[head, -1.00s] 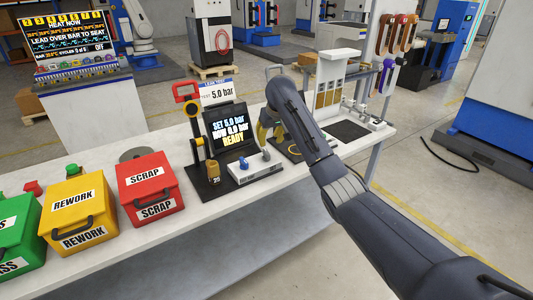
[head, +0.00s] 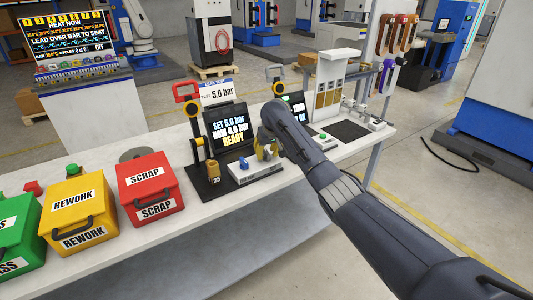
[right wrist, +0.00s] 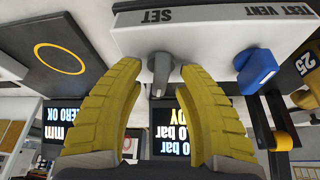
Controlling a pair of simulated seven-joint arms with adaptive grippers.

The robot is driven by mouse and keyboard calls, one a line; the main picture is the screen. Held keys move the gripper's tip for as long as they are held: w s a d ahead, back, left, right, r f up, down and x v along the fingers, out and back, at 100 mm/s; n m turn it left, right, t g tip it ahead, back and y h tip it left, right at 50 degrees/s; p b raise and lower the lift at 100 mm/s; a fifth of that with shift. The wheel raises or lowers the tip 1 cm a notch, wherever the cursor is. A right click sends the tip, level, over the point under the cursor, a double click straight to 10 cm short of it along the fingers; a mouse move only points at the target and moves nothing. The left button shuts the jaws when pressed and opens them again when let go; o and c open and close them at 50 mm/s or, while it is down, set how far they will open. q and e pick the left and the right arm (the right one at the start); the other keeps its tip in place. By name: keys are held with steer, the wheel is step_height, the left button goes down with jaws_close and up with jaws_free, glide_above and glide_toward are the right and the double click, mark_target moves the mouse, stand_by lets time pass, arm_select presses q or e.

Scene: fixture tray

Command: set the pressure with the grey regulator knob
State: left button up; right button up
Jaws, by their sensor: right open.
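The grey regulator knob (right wrist: 160,72) stands on the white control box (right wrist: 215,30) beside the word SET. In the right wrist view it lies between the yellow fingertips of my right gripper (right wrist: 161,66), with a small gap on each side. My right gripper (head: 266,152) is open at the right end of the box in the head view, where it mostly hides the knob. A blue knob (right wrist: 256,70), also in the head view (head: 244,162), sits by the TEST/VENT label. The screen (head: 228,130) reads SET 5.0 bar, NOW 0.0 bar, READY. My left gripper is not in view.
A sign (head: 220,91) above the screen reads 5.0 bar. A red-handled post (head: 187,92) stands left of the screen. A second station with a screen (head: 294,105) and green button (head: 323,135) is to the right. Red (head: 148,180) and yellow (head: 75,208) boxes stand left.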

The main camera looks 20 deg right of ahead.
jaws_close()
stand_by(0.3)
steer(key=shift+n+y, duration=0.4)
steer(key=shift+n, duration=0.8)
jaws_free()
